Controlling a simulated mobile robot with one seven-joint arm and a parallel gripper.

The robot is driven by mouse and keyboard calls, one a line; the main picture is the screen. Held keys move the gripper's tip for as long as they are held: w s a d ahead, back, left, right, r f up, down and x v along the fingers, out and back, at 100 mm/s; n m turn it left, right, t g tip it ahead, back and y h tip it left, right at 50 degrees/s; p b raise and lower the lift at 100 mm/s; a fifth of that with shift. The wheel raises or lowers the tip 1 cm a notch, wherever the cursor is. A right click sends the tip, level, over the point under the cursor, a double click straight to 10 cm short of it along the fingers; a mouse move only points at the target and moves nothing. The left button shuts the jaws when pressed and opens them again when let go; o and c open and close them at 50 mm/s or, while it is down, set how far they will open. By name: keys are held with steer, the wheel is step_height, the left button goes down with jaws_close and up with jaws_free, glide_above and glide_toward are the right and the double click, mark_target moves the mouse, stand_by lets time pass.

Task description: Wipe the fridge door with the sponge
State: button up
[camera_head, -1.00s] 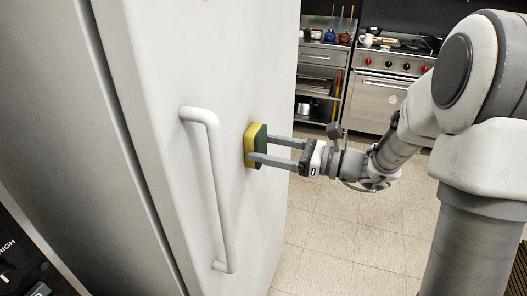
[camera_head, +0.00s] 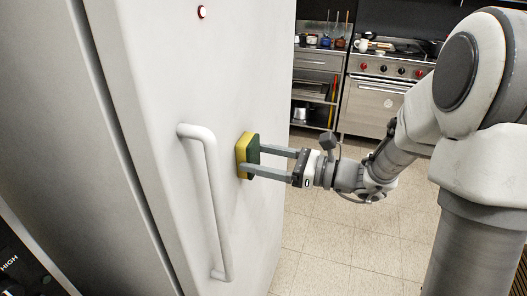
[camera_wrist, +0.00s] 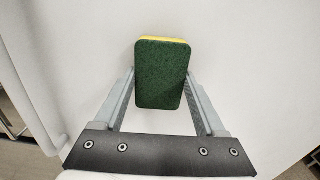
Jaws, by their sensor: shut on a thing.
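The white fridge door (camera_head: 190,85) fills the left and middle of the head view, with a long upright handle (camera_head: 213,195). The sponge (camera_head: 247,155) has a yellow side towards the door and a green side towards my gripper. My gripper (camera_head: 255,161) is shut on the sponge, just right of the handle. The yellow side appears to rest against the door; the exact contact is hidden. In the wrist view the green face of the sponge (camera_wrist: 162,75) sits between the two fingers (camera_wrist: 160,90), with the white door behind it.
A steel stove (camera_head: 375,100) and a shelf unit (camera_head: 316,90) with utensils stand at the back. The tiled floor (camera_head: 345,240) right of the fridge is clear. A dark appliance panel (camera_head: 22,275) is at lower left.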

steer(key=shift+s+a, duration=0.25)
steer(key=shift+s, duration=0.2)
steer(key=shift+d+r+p, duration=0.1)
steer(key=shift+r+p, duration=0.75)
steer(key=shift+w+d, duration=0.2)
steer(key=shift+w, duration=0.45)
steer(key=shift+w+d, duration=0.25)
steer(key=shift+w, duration=0.4)
steer(key=shift+w+d, duration=0.2)
steer(key=shift+w, duration=0.45)
steer(key=shift+p, duration=0.3)
steer(key=shift+p+v, duration=0.45)
steer(key=shift+v, duration=2.5)
steer(key=shift+d+f, duration=0.1)
steer(key=shift+d, duration=0.05)
steer(key=v, duration=0.2)
steer(key=shift+s+d, duration=0.2)
steer(key=shift+d, duration=0.15)
